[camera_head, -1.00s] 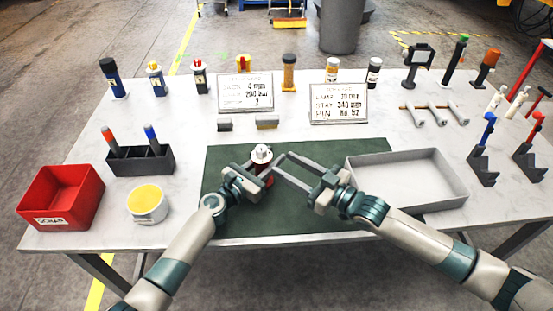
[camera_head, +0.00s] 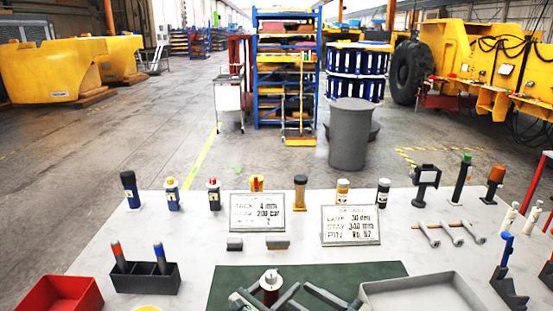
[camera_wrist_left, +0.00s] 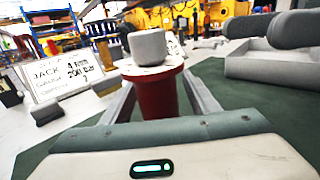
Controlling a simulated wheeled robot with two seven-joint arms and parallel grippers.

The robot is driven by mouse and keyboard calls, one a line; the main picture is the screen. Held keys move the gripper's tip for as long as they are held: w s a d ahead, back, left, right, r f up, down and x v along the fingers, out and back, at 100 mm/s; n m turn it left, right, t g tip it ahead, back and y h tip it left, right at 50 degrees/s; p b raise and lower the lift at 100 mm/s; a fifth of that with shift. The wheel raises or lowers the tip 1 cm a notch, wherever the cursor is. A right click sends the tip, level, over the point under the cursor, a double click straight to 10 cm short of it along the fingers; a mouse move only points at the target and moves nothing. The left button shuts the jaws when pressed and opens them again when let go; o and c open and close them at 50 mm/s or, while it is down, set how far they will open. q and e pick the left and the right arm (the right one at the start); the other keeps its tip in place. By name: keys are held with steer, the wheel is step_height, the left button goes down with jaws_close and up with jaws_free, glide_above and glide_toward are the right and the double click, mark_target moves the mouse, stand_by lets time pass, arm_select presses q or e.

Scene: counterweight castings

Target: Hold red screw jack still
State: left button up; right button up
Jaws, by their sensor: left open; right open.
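The red screw jack (camera_head: 270,288) stands upright on the green mat (camera_head: 228,282), near the bottom edge of the head view. It has a white collar and a grey cap. In the left wrist view the jack (camera_wrist_left: 157,95) stands between the two fingers of my left gripper (camera_wrist_left: 160,100), which is open around it. In the head view my left gripper (camera_head: 262,300) is partly cut off by the lower edge. My right gripper (camera_head: 326,295) is open to the right of the jack, also largely cut off. The jack's base is hidden.
Two printed signs (camera_head: 257,212) (camera_head: 350,225) stand behind the mat. A grey tray (camera_head: 425,292) lies to the right. A red bin (camera_head: 60,294) and a dark holder (camera_head: 146,278) stand to the left. Several small jacks and tools line the table's back.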

mark_target(267, 297)
arm_select(q)
steer(key=v, duration=1.2)
steer(key=shift+f, duration=0.1)
